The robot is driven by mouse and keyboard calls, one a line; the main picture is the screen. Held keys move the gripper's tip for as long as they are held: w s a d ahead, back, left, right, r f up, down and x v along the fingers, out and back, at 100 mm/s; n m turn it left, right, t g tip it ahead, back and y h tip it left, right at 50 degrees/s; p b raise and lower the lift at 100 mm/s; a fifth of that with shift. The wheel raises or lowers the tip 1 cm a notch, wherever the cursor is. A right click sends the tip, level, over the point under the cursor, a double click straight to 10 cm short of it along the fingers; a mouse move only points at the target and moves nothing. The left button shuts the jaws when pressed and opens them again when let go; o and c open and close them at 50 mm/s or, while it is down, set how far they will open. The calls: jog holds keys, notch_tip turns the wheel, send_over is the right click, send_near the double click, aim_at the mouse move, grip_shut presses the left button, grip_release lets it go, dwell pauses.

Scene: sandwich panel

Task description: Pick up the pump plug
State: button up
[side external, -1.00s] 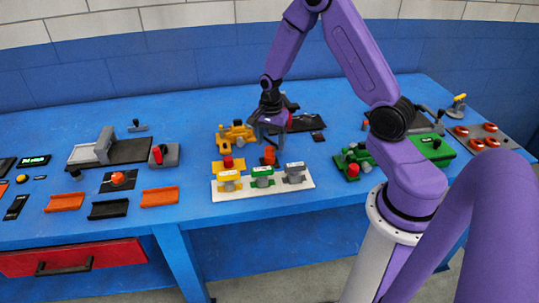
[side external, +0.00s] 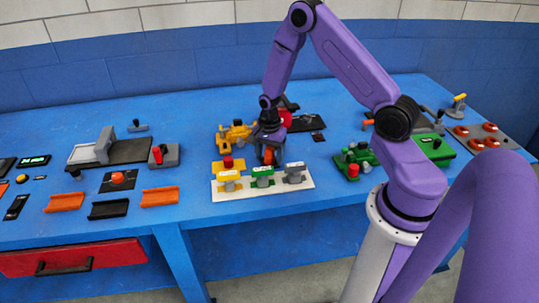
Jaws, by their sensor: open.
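The jaws are open. The fingers hide part of the piece, and I cannot tell whether they touch it.
The white panel (side external: 306,184) in front bears yellow, green and grey units. A yellow machine (side external: 234,134) stands close on the left, with a red-knobbed yellow block (side external: 228,164) below it. A green machine (side external: 354,158) is to the right. Bare table lies between.

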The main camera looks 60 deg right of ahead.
jog(key=c, duration=1.2)
jog(key=shift+r, duration=0.15)
